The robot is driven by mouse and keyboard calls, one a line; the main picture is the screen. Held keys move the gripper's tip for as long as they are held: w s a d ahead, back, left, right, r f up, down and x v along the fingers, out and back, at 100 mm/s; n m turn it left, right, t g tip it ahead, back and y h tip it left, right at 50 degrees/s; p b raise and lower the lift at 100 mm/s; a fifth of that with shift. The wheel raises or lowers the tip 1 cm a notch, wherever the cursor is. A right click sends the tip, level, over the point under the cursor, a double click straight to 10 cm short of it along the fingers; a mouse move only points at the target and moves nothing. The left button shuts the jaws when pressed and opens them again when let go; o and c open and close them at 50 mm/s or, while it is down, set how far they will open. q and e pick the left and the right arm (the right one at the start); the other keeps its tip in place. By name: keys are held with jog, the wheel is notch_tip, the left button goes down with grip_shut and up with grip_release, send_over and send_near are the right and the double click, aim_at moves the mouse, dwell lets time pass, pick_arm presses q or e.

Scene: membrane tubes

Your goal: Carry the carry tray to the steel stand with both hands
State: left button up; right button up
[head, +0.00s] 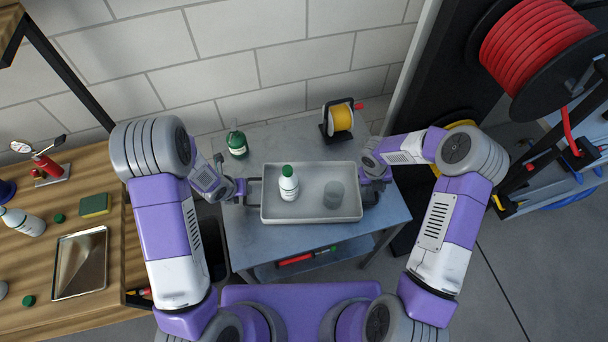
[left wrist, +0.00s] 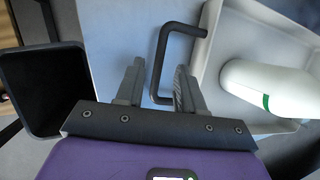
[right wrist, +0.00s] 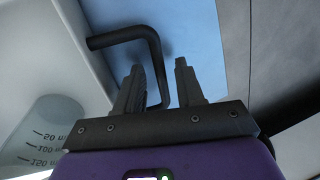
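The carry tray (head: 312,212) is a shallow light-grey tray with dark handles at both ends. It appears to rest level on a grey metal table, which looks like the steel stand (head: 240,245). A white bottle with a green cap (head: 289,183) and a clear beaker (head: 333,195) stand in it. My left gripper (left wrist: 158,75) is open, with the left handle (left wrist: 160,55) between its fingers. My right gripper (right wrist: 160,75) is open, with the right handle (right wrist: 155,45) between its fingers. Neither visibly pinches its handle.
A green bottle (head: 237,143) and a yellow spool (head: 340,118) stand behind the tray. A wooden bench (head: 100,315) with a metal plate, bottle and sponge is at left. A large red hose reel (head: 530,50) is at right. A dark bin (left wrist: 45,90) is beside my left gripper.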

jog(key=shift+r, duration=0.1)
pick_arm(q)
jog(key=v, duration=0.9)
pick_arm(e)
jog(key=v, duration=1.2)
pick_arm(q)
jog(key=shift+f, duration=0.1)
